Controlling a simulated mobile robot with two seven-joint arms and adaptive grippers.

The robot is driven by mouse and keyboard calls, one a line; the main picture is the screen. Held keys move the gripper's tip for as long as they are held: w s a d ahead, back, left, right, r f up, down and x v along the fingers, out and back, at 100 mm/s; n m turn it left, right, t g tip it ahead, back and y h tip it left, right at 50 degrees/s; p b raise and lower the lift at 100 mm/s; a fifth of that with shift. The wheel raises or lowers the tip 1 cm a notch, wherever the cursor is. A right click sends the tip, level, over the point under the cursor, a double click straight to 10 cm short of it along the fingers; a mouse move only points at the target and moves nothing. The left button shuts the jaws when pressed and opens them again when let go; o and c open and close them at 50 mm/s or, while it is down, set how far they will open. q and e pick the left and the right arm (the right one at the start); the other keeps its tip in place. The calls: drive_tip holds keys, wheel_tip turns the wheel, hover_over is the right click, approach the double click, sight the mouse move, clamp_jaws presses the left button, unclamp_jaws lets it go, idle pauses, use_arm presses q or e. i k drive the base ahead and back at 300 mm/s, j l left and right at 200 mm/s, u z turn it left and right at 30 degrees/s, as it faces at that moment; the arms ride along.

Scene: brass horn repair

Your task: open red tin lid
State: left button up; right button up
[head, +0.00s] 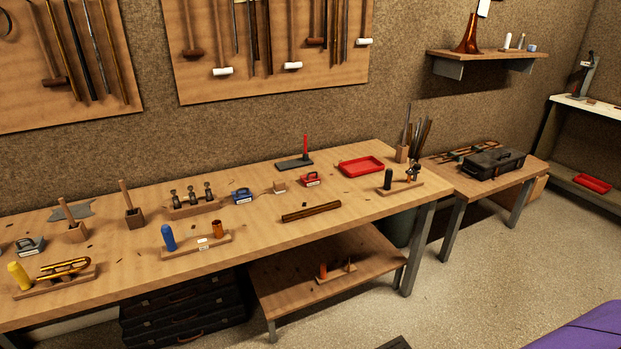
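A small red tin (311,180) with a pale label on its front stands on the long wooden workbench (270,255), right of the middle of the head view. Its top looks closed, but it is too small to be sure. A similar blue tin (242,196) stands to its left, and a grey tin (30,246) is at the far left. Neither of my grippers is in view, and nothing touches the red tin.
A small wooden block (279,187) sits just left of the red tin. A dark wooden bar (311,212) lies in front. A stand with a blue cylinder (169,237) is front left.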

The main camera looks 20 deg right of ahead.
sight(312, 176)
drive_tip(key=l+z, duration=0.1)
drive_tip(key=l, duration=0.25)
drive_tip(key=i+l+z, duration=0.15)
drive_tip(key=l, duration=0.25)
drive_tip(key=i+l+z, duration=0.1)
drive_tip(key=l, duration=0.25)
drive_tip(key=i+l+z, duration=0.15)
drive_tip(key=l, duration=0.2)
drive_tip(key=k, duration=0.05)
